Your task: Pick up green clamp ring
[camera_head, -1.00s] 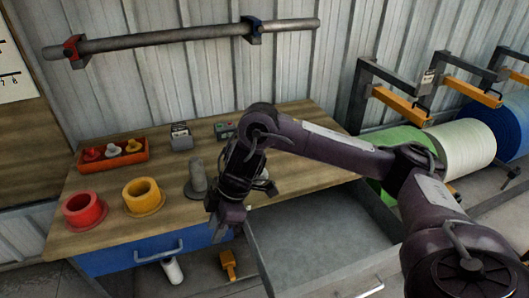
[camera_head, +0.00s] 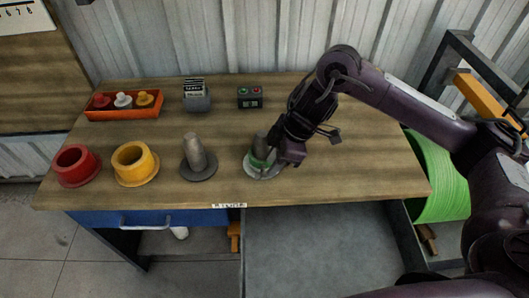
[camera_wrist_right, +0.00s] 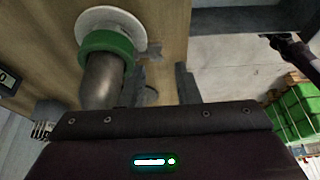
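The green clamp ring (camera_head: 260,162) sits low around a grey upright post (camera_head: 261,145) on a round white base (camera_head: 262,173), near the front of the wooden table. In the right wrist view the green ring (camera_wrist_right: 106,46) shows at upper left, around the post and against the white base (camera_wrist_right: 112,22). My right gripper (camera_head: 283,160) is close to the ring's right side in the head view. Its fingers (camera_wrist_right: 160,84) look apart with nothing between them, and the ring lies left of the gap. Contact cannot be told. My left gripper is not in view.
A second grey post (camera_head: 196,158), a yellow ring (camera_head: 135,165) and a red ring (camera_head: 76,166) stand left along the table (camera_head: 330,170). An orange tray (camera_head: 122,112), a grey holder (camera_head: 196,100) and a button box (camera_head: 249,97) are behind. An open drawer (camera_head: 310,250) is below.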

